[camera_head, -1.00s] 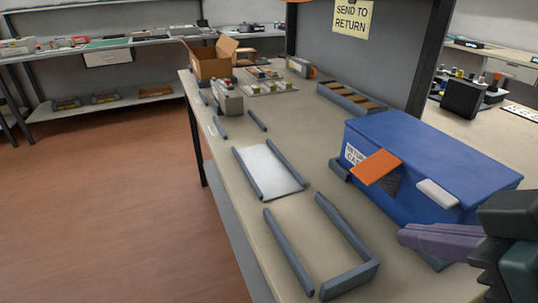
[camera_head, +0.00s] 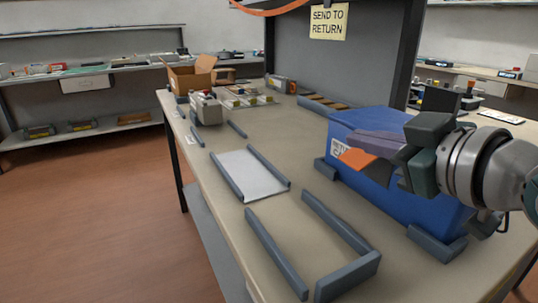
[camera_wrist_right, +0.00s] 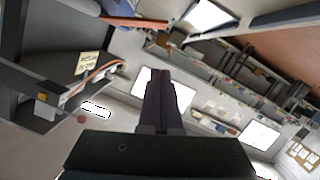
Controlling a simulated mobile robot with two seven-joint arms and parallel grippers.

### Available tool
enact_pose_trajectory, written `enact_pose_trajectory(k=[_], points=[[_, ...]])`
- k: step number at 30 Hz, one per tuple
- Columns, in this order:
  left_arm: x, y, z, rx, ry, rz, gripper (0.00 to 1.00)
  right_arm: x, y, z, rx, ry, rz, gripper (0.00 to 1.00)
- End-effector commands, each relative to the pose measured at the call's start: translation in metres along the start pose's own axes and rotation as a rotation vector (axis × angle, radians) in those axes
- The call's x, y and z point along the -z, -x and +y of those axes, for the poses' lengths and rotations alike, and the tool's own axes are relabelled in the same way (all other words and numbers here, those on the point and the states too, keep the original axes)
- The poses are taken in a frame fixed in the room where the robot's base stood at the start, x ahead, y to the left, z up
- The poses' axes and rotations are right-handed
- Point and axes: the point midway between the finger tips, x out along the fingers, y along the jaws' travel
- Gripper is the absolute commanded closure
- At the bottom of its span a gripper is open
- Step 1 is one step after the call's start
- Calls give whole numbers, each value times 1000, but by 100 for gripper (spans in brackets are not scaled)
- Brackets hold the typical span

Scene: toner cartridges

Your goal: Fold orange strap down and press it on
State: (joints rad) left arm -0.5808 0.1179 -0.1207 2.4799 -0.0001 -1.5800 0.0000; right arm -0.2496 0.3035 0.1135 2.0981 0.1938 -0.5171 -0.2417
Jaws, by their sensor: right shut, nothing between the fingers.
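The blue box (camera_head: 400,206) stands on the right part of the bench, with a white printed label (camera_head: 336,149) at the left end of its front. The orange strap (camera_head: 355,160) sticks out from the upper front near the label. My right gripper (camera_head: 372,143) is shut and empty, its purple-grey fingers in front of the box at the strap. The fingers cover part of the strap; I cannot tell whether they touch it. My right arm hides the box's right part. In the right wrist view the shut fingers (camera_wrist_right: 160,105) show. My left gripper is not in view.
Grey corner guides (camera_head: 438,245) hold the box's foot. A white sheet (camera_head: 250,175) lies between grey rails, and an empty grey frame (camera_head: 350,285) lies nearer. A cardboard box (camera_head: 190,75) and small devices stand farther back. A dark post (camera_head: 402,55) rises behind the box.

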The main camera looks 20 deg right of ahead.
Motion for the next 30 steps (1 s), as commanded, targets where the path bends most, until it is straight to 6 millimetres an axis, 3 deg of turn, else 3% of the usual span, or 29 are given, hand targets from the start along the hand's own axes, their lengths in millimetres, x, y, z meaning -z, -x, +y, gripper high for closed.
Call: enact_pose_trajectory(k=[3, 6, 12, 30], points=[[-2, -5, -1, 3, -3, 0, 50, -1, -23, 0, -1, -1, 2, 100], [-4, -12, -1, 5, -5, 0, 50, -21, -26, -2, 1, 2, -6, 100], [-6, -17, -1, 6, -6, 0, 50, -38, -30, -1, 1, 1, -3, 100], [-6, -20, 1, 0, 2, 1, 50, -41, -36, -1, -5, 20, -1, 100]])
